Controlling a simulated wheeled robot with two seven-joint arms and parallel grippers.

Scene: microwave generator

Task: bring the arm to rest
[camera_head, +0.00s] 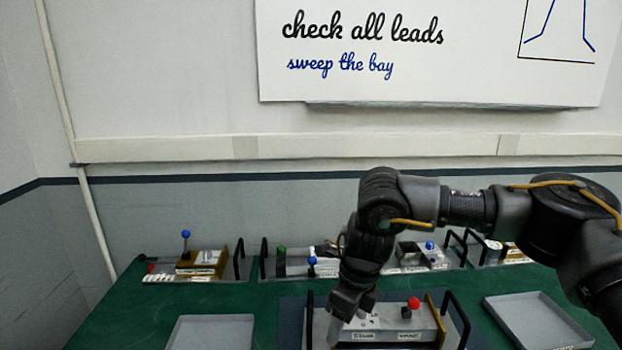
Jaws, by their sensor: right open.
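My right arm comes in from the right edge, and its elbow bends down toward the table. My right gripper (345,318) points downward at the left part of a grey panel unit (390,328) with a red knob (414,303). The gripper is open. It overlaps the unit in the picture, and I cannot tell whether it touches it. The lower edge of the picture cuts off the front of this unit. My left gripper is not in view.
The green table (115,312) carries a grey tray (210,333) at left and another tray (537,322) at right. Along the back stand a blue-knobbed lever unit (200,262) and several other panel units with black handles. A wall with a whiteboard (430,60) stands behind.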

